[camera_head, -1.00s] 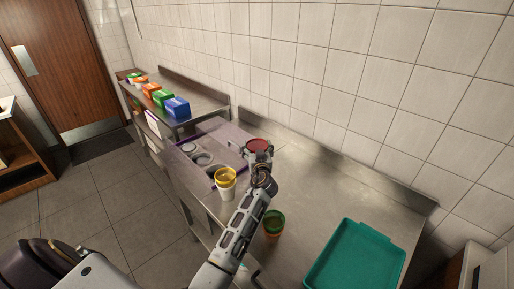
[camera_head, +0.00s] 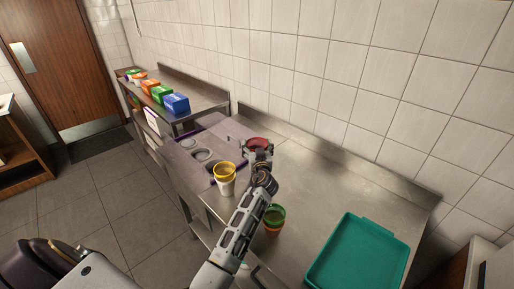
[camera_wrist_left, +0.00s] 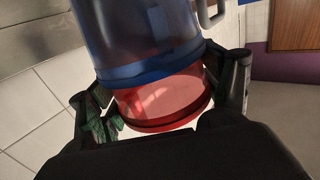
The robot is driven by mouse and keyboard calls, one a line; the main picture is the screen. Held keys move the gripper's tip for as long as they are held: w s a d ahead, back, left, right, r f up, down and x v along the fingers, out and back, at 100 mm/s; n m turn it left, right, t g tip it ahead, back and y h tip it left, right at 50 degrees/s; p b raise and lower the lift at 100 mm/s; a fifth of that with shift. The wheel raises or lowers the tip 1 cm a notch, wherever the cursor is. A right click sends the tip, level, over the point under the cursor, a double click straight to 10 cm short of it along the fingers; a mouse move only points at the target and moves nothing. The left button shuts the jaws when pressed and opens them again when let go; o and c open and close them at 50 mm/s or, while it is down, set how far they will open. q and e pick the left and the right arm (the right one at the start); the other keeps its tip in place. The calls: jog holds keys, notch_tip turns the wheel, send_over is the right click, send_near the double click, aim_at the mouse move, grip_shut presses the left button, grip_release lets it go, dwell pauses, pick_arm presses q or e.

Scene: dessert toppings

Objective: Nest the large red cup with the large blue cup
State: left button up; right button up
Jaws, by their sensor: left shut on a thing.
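The large red cup (camera_head: 257,144) is at the tip of my left arm, with its open mouth up. It also shows in the left wrist view (camera_wrist_left: 163,100), between the two fingers of my left gripper (camera_wrist_left: 165,105), which is shut on it. The large blue cup (camera_wrist_left: 140,40) shows in the wrist view. Its rim band meets the red cup, whose narrower end seems to enter the blue cup's mouth; how deep it sits I cannot tell. In the head view the blue cup is hidden behind the gripper and red cup. My right gripper is not in view.
A yellow cup (camera_head: 225,170) in a white cup stands left of my arm; a green cup (camera_head: 274,213) in an orange one stands right. A teal tray (camera_head: 358,252) lies at lower right. Coloured boxes (camera_head: 176,104) line the back shelf. Counter behind the tray is clear.

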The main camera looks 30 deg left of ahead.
pick_arm(q)
jog(key=o, duration=0.9)
jog(key=shift+f, duration=0.2)
jog(key=shift+o, duration=0.2)
jog(key=shift+r, duration=0.1)
jog(key=shift+r, duration=0.15)
notch_tip(320, 180, up, 9)
jog(key=p, duration=0.4)
jog(key=shift+p, duration=0.35)
dwell(0.7)
jog(key=shift+f, duration=0.2)
dwell(0.5)
